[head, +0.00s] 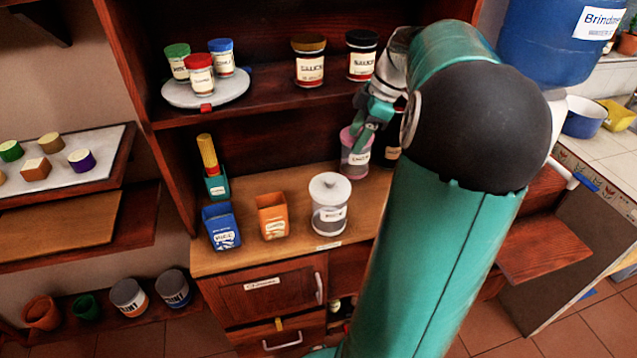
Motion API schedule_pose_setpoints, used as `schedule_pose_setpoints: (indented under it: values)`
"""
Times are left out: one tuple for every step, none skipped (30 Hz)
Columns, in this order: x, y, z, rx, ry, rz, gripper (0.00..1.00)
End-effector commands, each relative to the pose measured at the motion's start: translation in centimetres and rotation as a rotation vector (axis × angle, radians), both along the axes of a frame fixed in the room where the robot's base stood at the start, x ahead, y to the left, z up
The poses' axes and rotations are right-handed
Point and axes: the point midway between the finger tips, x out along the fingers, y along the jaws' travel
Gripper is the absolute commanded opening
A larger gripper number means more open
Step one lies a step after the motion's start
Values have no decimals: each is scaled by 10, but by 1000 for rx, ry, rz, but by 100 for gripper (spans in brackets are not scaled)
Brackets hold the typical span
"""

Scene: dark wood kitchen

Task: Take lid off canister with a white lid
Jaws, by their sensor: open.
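The canister (330,219) with a white lid (330,187) stands upright on the wooden counter of the cabinet. It is clear-sided with a small label, and the round lid with a small knob sits on its top. My gripper (368,132) is behind and to the right of it, at the pink canister (354,160) further back. The gripper is open, and its fingers are small and partly blurred against the pink canister. I cannot tell whether they touch it. My arm hides the right part of the counter and most of a dark jar (393,150).
Left of the white-lidded canister stand an orange container (272,217), a blue container (221,226) and a teal holder (217,185) with pasta. The shelf above holds sauce jars (308,62) and a round tray (181,95) with small jars. The counter front before the canister is clear.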

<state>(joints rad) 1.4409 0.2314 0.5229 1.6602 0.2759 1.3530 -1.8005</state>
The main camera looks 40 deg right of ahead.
Motion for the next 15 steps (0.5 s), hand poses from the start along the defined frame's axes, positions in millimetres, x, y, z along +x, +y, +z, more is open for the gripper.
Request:
schedule_pose_setpoints:
  values:
    - [-2,-2,-1,2,-2,-1,54]
    - [-3,-2,-2,2,-2,0,54]
    - [-3,-2,-4,3,-3,0,54]
    - [-3,-1,-6,3,-2,-1,54]
    - [-3,0,-10,5,-3,-1,54]
    - [-2,2,-16,5,-2,-1,54]
    - [-1,3,-20,5,-2,-2,54]
    - [0,5,-26,6,-1,-2,54]
    - [2,8,-33,6,-1,-2,54]
    - [4,10,-39,7,-2,-1,54]
    - [6,11,-45,7,-1,-2,54]
    - [8,14,-52,7,-2,-1,54]
    - [10,16,-57,5,-2,-1,54]
    - [11,17,-62,6,-1,0,54]
    - [13,19,-67,5,-2,0,54]
